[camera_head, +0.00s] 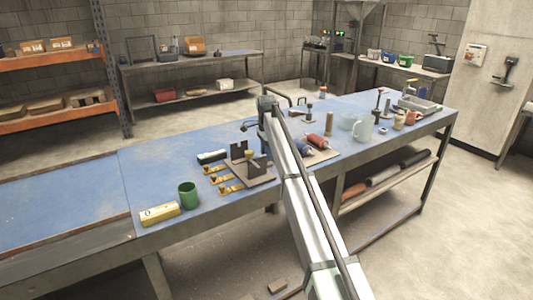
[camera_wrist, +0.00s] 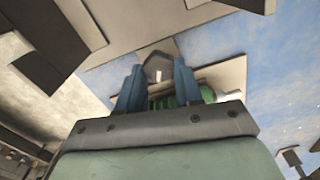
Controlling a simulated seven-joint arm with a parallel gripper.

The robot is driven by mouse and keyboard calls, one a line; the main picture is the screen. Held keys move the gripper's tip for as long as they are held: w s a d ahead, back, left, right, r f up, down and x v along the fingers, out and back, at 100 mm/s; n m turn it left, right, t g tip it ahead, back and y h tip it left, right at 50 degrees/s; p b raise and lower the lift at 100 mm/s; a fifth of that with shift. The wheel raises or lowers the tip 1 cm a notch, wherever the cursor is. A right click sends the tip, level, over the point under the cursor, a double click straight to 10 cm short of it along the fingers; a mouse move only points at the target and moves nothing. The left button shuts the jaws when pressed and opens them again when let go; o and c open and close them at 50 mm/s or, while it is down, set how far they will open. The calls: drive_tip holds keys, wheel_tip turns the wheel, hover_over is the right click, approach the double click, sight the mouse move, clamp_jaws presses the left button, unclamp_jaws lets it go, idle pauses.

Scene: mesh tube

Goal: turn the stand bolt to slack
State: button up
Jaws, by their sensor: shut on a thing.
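My gripper (camera_wrist: 159,80) shows from behind in the wrist view, with its two blue fingers on either side of a dark grey angular piece (camera_wrist: 158,68). The fingers are shut on this piece. I cannot tell for sure whether it is the stand bolt. A green ribbed thing (camera_wrist: 165,102) lies just beyond the fingers and is partly hidden by them. In the head view, a grey stand (camera_head: 258,179) with upright plates is on the blue bench, left of my arm. My fingertips cannot be made out there, and the bolt is too small to tell.
On the blue bench (camera_head: 80,194), a green mug (camera_head: 188,196), a yellow block (camera_head: 159,213) and several brass pieces (camera_head: 231,189) are left of the stand. A red roll (camera_head: 316,141), a pale jug (camera_head: 363,129) and other items crowd the right side. The far left is clear.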

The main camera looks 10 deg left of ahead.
drive_tip(key=shift+n, duration=0.3)
drive_tip(key=n, duration=0.4)
drive_tip(key=shift+a+n, duration=0.1)
drive_tip(key=shift+n, duration=0.3)
drive_tip(key=n, duration=0.6)
drive_tip(key=shift+a, duration=0.1)
drive_tip(key=n, duration=0.5)
drive_tip(key=shift+a+n, duration=0.1)
drive_tip(key=shift+n, duration=0.3)
drive_tip(key=n, duration=0.5)
drive_tip(key=shift+a+n, duration=0.1)
drive_tip(key=shift+n, duration=0.3)
drive_tip(key=o, duration=1)
drive_tip(key=shift+o, duration=0.2)
